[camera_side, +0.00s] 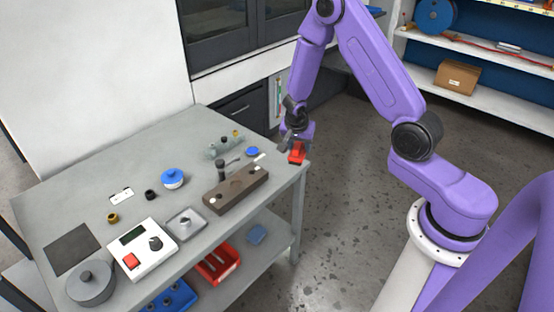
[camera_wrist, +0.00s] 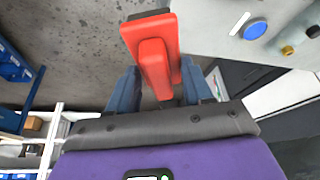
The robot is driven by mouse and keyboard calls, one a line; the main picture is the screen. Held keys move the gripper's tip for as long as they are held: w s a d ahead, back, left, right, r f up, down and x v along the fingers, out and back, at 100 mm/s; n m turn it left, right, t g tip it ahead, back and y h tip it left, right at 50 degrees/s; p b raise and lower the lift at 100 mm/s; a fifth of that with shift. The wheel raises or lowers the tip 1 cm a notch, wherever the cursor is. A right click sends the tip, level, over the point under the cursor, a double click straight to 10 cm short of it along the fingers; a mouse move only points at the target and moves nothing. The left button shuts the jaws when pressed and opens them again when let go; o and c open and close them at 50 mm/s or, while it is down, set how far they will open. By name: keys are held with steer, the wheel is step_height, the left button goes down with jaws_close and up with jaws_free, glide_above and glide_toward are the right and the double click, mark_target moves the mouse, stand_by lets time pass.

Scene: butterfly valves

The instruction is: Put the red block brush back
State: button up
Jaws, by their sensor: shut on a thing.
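The red block brush (camera_side: 297,152) is at the right back corner of the grey table in the side view. In the wrist view the red block brush (camera_wrist: 150,45) is between the two fingers, with a dark strip along its far end. My gripper (camera_side: 298,141) is shut on it; the fingers also show in the wrist view (camera_wrist: 158,88). In the wrist view the brush is over the floor beside the table edge. I cannot tell whether the brush touches the table.
The grey table (camera_side: 70,205) holds a brown block with holes (camera_side: 236,190), a blue-topped round part (camera_side: 172,178), a blue disc (camera_side: 252,151), a white control box (camera_side: 142,249) and a grey round pot (camera_side: 90,283). A red bin (camera_side: 217,263) is on the lower shelf.

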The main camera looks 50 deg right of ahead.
steer(key=w+d+f, duration=0.1)
steer(key=w+f, duration=0.2)
steer(key=w+d+f, duration=0.1)
steer(key=w+f, duration=0.2)
steer(key=w, duration=0.1)
steer(key=w+d+f, duration=0.1)
steer(key=w+f, duration=0.1)
steer(key=w, duration=0.2)
steer(key=shift+w+f, duration=0.25)
steer(key=shift+f, duration=0.15)
steer(key=shift+w+f, duration=0.15)
steer(key=shift+f, duration=1.55)
steer(key=shift+f, duration=0.15)
steer(key=o, duration=1)
steer(key=v, duration=1.2)
steer(key=shift+a+r, duration=0.15)
steer(key=shift+r, duration=0.05)
